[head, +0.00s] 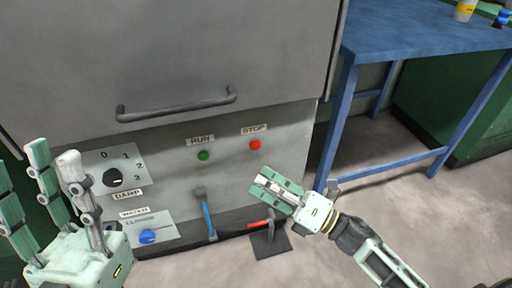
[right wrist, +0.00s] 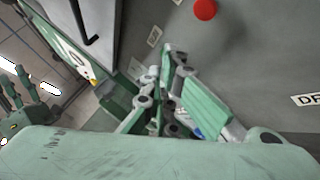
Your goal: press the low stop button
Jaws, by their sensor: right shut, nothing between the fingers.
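The red stop button (head: 255,144) sits low on the grey machine panel, under a STOP label (head: 254,130). A red button (right wrist: 205,9) also shows at the top edge of the right wrist view. My right gripper (head: 277,187) is shut and empty, below and slightly right of the red button in the head view, and apart from it. Its fingers (right wrist: 175,85) show in the right wrist view. My left gripper (head: 50,180) is at the lower left, its fingers spread apart and empty.
A green button (head: 203,155) under RUN is left of the red one. A black DAMP dial (head: 113,177) and a blue knob (head: 148,236) are farther left. A blue-handled hammer (head: 208,215) stands against the panel; a red-handled one (head: 262,224) is beside it. A blue table (head: 400,30) stands right.

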